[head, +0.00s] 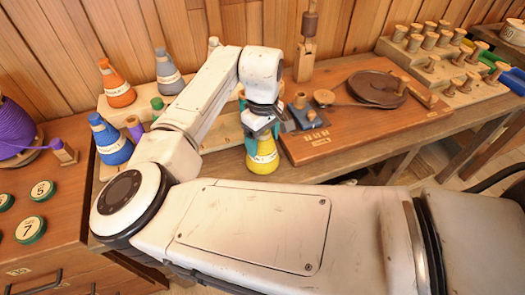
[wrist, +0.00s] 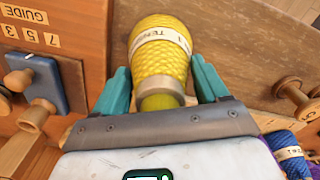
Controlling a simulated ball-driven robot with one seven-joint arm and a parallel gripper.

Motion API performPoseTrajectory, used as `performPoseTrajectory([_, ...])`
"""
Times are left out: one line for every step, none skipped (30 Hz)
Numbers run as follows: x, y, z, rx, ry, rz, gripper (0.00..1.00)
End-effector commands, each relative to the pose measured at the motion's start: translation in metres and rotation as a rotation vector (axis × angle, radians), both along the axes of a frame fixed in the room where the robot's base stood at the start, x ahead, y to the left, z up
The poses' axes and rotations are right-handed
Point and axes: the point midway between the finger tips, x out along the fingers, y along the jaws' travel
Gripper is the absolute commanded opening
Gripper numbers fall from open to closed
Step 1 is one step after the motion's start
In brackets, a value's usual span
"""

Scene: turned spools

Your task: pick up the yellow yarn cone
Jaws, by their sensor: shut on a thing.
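The yellow yarn cone (head: 262,160) has a white label band and stands out below my gripper (head: 259,134) in the head view. In the wrist view the cone (wrist: 160,68) lies between the two teal fingers of my gripper (wrist: 159,88), narrow end toward the palm. The fingers are closed on it near that narrow end. The arm hides part of the cone's upper end in the head view. I cannot tell whether its base touches the bench.
Orange (head: 117,84), grey (head: 168,72) and blue (head: 109,140) cones stand left of my arm. A wooden board (head: 345,130) with a dark round plate (head: 378,89) is right of the yellow cone. A rack with several wooden pegs (head: 430,75) stands at the back right.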

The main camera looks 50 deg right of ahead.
Motion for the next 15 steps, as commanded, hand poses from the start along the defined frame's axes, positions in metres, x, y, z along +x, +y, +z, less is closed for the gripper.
performPoseTrajectory([-0.0001, 0.0, 0.0001, 0.0, 0.0, 0.0, 0.31])
performPoseTrajectory([-0.0001, 0.0, 0.0001, 0.0, 0.0, 0.0, 0.28])
performPoseTrajectory([-0.0001, 0.0, 0.0002, 0.0, 0.0, 0.0, 0.24])
performPoseTrajectory([-0.0001, 0.0, 0.0002, 0.0, 0.0, 0.0, 0.21])
performPoseTrajectory([-0.0001, 0.0, 0.0002, 0.0, 0.0, 0.0, 0.19])
performPoseTrajectory([-0.0001, 0.0, 0.0002, 0.0, 0.0, 0.0, 0.15])
performPoseTrajectory([-0.0001, 0.0, 0.0002, 0.0, 0.0, 0.0, 0.12])
performPoseTrajectory([-0.0001, 0.0, 0.0002, 0.0, 0.0, 0.0, 0.09])
performPoseTrajectory([-0.0001, 0.0, 0.0002, 0.0, 0.0, 0.0, 0.05])
performPoseTrajectory([-0.0001, 0.0, 0.0002, 0.0, 0.0, 0.0, 0.02])
performPoseTrajectory([0.0001, -0.0001, 0.0009, -0.001, 0.0, 0.0, 0.02])
performPoseTrajectory([0.0001, -0.0001, 0.0009, -0.001, 0.0, 0.0, 0.02])
performPoseTrajectory([0.0001, -0.0001, 0.0009, -0.001, 0.0, 0.0, 0.02])
performPoseTrajectory([0.0001, -0.0001, 0.0009, -0.001, 0.0, 0.0, 0.02])
performPoseTrajectory([0.0001, -0.0001, 0.0009, -0.001, 0.0, 0.0, 0.02])
